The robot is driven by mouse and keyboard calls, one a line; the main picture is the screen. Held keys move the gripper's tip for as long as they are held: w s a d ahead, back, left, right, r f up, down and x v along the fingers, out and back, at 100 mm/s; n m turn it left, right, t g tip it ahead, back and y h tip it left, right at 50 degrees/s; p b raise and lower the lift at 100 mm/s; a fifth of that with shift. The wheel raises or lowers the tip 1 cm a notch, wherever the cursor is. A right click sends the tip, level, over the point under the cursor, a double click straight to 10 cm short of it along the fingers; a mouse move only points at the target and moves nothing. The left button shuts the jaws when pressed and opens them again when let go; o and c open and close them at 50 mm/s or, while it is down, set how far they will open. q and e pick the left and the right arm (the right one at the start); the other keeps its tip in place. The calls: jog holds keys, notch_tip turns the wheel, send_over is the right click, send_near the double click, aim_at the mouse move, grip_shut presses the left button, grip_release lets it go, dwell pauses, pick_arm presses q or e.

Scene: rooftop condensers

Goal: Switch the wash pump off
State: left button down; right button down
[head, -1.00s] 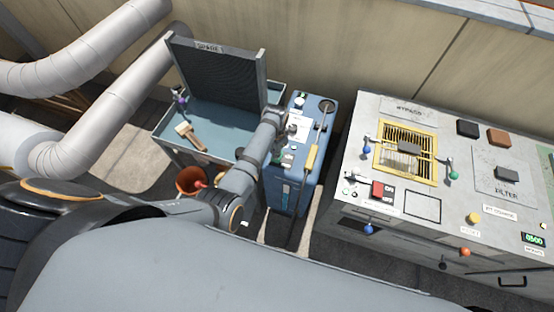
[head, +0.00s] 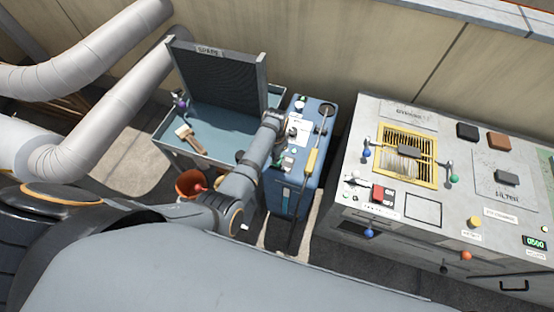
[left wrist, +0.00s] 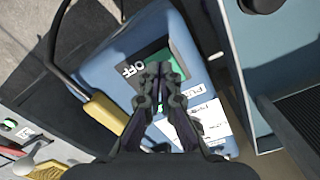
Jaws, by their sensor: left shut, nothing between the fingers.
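The wash pump is a blue box (head: 318,137) with a yellow-gripped hose wand on its side, standing in the middle of the head view. The left wrist view shows its blue top (left wrist: 110,62) with a green rocker switch (left wrist: 178,66), a black OFF label (left wrist: 133,68) and a white pump label (left wrist: 205,100). My left gripper (head: 278,160) is over the pump top. In the left wrist view its shut, empty fingertips (left wrist: 161,70) overlap the green rocker, beside the OFF label. I cannot tell whether they touch it. My right gripper is not in view.
A blue-grey tray cart (head: 165,138) with a brush (head: 190,138) and an upright dark coil panel (head: 220,82) stands left of the pump. An orange bucket (head: 188,183) is below it. A grey condenser cabinet (head: 440,190) with knobs stands at right, across a narrow gap.

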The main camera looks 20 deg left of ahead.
pick_arm(q)
jog(key=shift+f+b, duration=0.7)
jog(key=shift+f, duration=0.4)
dwell(0.8)
jog(key=shift+r, duration=0.1)
notch_tip(320, 180, up, 7)
jog(key=p, duration=0.8)
